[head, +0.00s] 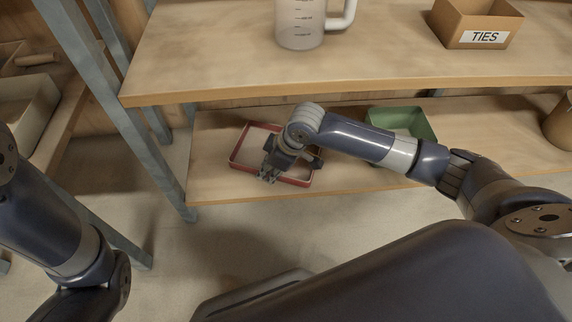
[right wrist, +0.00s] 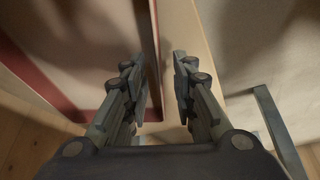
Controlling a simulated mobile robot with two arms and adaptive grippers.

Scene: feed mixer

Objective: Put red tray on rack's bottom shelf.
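The red tray (head: 236,153) lies flat on the lower wooden shelf (head: 215,188) of the rack, near its left end and front edge. It has a red rim and a pale inside. My right gripper (head: 268,178) is at the tray's front side and hides part of it. In the right wrist view the two fingers (right wrist: 161,95) stand apart, with the tray's near wall (right wrist: 154,60) in the gap between them. No clear contact shows. The tray's red far wall (right wrist: 45,88) shows at the left there. My left gripper is outside the frame; only my left arm shows.
A green tray (head: 412,122) stands right of the red tray on the same shelf. The upper shelf (head: 200,75) holds a clear jug (head: 298,25) and a TIES box (head: 470,22). A metal post (head: 150,135) stands at the rack's left. A brown container (head: 562,125) stands far right.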

